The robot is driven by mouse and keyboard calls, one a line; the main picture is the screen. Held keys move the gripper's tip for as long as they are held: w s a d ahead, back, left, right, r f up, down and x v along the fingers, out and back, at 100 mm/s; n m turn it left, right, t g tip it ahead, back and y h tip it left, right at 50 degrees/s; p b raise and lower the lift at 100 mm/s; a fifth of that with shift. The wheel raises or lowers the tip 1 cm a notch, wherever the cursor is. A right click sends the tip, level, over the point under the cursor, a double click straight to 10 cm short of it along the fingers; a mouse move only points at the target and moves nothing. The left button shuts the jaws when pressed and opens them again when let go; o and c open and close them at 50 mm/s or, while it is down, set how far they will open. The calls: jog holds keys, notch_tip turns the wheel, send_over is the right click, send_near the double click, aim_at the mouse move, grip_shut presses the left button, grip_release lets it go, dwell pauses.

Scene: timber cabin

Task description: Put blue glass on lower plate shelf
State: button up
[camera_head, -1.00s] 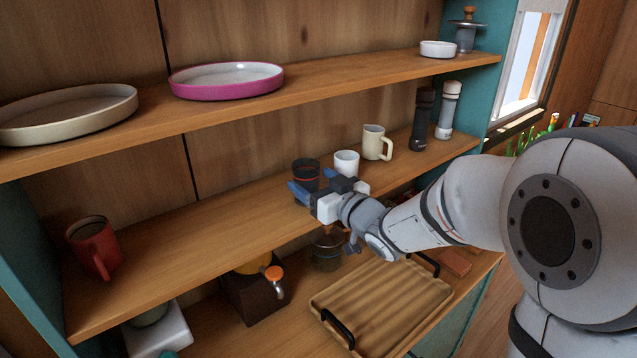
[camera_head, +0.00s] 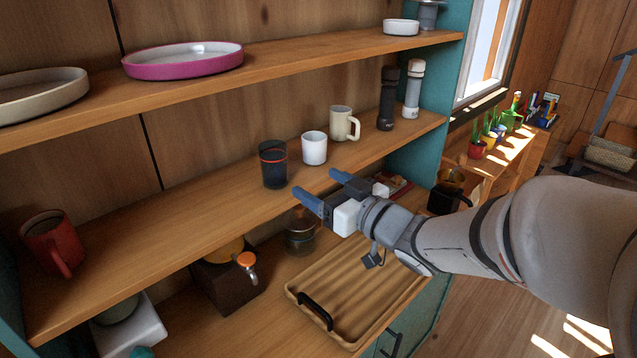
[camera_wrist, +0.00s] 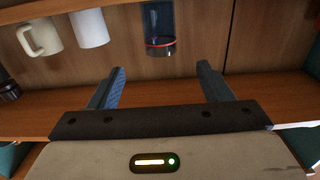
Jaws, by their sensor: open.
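The dark blue glass (camera_head: 273,165) with a red band stands upright on the middle wooden shelf (camera_head: 190,218), below the shelf with the plates. It is left of the white cup. My gripper (camera_head: 316,183) is open and empty, in front of the shelf's edge and to the right of the glass, apart from it. In the wrist view, where things appear upside down, the glass (camera_wrist: 159,25) shows at the top, beyond the two spread blue fingers, with nothing between my gripper's fingertips (camera_wrist: 160,80).
The white cup (camera_head: 314,148), a cream mug (camera_head: 343,124) and two grinders stand right of the glass; a red mug (camera_head: 52,243) is far left. A pink-rimmed plate (camera_head: 183,62) is above. A ridged tray (camera_head: 350,290) lies below. The shelf between red mug and glass is clear.

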jog(key=s+d+f+m+h, duration=0.1)
jog(key=d+f+m+h, duration=0.25)
jog(key=d+h, duration=0.35)
jog(key=d+f+m+h, duration=0.2)
jog(key=d+m+h, duration=0.3)
jog(key=d, duration=0.4)
jog(key=s+d+f+g, duration=0.1)
jog(key=s+g, duration=0.3)
jog(key=s, duration=0.4)
jog(key=s+d+f+m+g+h, duration=0.1)
jog(key=s+f+g, duration=0.2)
jog(key=s, duration=0.5)
jog(key=shift+s+d+f+g, duration=0.2)
jog(key=shift+s+f+g, duration=0.2)
jog(key=shift+g, duration=0.5)
